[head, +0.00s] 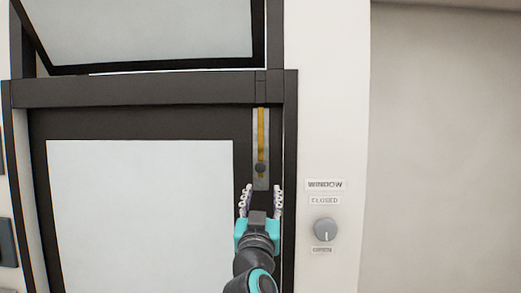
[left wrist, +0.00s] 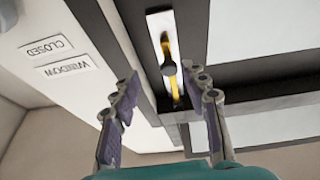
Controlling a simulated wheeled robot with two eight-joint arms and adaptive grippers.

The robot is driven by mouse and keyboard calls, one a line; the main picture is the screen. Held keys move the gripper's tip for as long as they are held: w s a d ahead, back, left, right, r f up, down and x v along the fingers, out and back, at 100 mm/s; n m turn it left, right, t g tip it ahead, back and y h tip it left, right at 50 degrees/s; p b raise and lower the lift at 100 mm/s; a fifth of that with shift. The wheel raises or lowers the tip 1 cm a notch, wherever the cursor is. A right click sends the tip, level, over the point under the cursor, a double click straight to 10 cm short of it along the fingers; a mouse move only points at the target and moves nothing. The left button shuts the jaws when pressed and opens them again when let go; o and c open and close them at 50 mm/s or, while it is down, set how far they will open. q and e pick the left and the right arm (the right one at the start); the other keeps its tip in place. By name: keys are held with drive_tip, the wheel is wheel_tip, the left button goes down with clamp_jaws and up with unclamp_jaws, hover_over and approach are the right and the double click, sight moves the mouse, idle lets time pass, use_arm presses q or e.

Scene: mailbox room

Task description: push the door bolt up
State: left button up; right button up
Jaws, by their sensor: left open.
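The door bolt is a yellow rod (head: 261,128) in a narrow grey plate (head: 256,183) on the dark door frame, with a dark round knob (head: 260,168) near its lower end. In the left wrist view, the knob (left wrist: 168,67) and the yellow rod (left wrist: 175,88) show beyond the fingers. My left gripper (head: 262,188) is open, with its fingertips just below the knob in the head view, one to each side. In the left wrist view, the gap between the fingers (left wrist: 166,84) is empty. I see no contact with the knob. My right gripper is not in view.
The dark-framed door (head: 140,124) has a pale panel. A tilted window pane (head: 150,30) stands above it. On the white wall to the right is a round dial (head: 325,229) with WINDOW, CLOSED and OPEN labels. The wall farther right is bare.

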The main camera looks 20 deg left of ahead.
sight(260, 169)
use_arm(q)
drive_tip(key=shift+n+y, duration=0.3)
drive_tip(key=shift+y, duration=0.3)
drive_tip(key=w+r, duration=0.1)
drive_tip(key=w, duration=0.1)
drive_tip(key=w+a+r+p, duration=0.1)
drive_tip(key=w+r, duration=0.1)
drive_tip(key=w+a+r+p, duration=0.1)
drive_tip(key=w+r, duration=0.1)
drive_tip(key=w, duration=0.1)
drive_tip(key=shift+a+r, duration=0.1)
drive_tip(key=shift+a, duration=0.1)
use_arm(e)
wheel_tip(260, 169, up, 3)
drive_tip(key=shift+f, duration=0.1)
use_arm(q)
clamp_jaws()
